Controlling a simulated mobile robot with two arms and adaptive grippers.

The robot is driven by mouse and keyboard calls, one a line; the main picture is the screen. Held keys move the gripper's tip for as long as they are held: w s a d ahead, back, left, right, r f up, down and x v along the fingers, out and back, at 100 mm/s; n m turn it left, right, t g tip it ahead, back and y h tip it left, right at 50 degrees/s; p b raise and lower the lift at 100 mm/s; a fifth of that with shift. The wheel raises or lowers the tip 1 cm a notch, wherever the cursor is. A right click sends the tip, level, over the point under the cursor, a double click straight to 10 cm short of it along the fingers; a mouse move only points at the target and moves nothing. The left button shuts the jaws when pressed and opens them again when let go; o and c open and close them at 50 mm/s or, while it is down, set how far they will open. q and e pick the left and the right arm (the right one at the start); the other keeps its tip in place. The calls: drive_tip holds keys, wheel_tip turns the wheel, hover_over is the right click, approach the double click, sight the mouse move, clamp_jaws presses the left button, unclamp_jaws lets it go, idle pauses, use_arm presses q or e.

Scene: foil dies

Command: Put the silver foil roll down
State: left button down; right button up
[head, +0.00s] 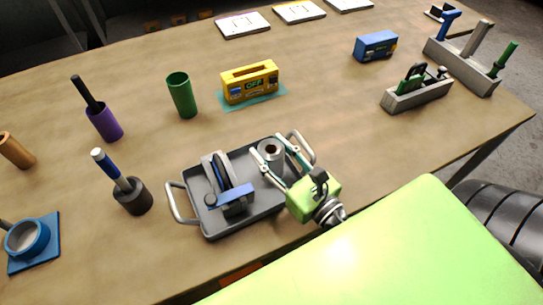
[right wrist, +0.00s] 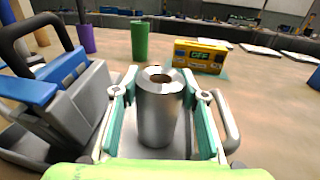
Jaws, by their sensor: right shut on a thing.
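The silver foil roll (head: 271,149) is upright between the fingers of my right gripper (head: 276,158). In the right wrist view the roll (right wrist: 160,112) is a shiny cylinder with a dark hole in its top, and the green-padded fingers (right wrist: 162,110) are shut on its sides. The roll is at the right end of a dark grey tray (head: 213,232) with two handles. I cannot tell whether its base touches the tray floor. My left gripper is not in view.
A grey and blue wheeled device (head: 231,187) fills the tray's left part. A yellow box (head: 250,81), a green cup (head: 181,95) and a purple holder (head: 105,123) stand behind. Bare wooden table (head: 340,125) lies right of the tray.

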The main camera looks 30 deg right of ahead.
drive_tip(key=shift+f, duration=0.2)
drive_tip(key=o, duration=1.3)
drive_tip(key=shift+c, duration=0.2)
drive_tip(key=shift+r, duration=0.1)
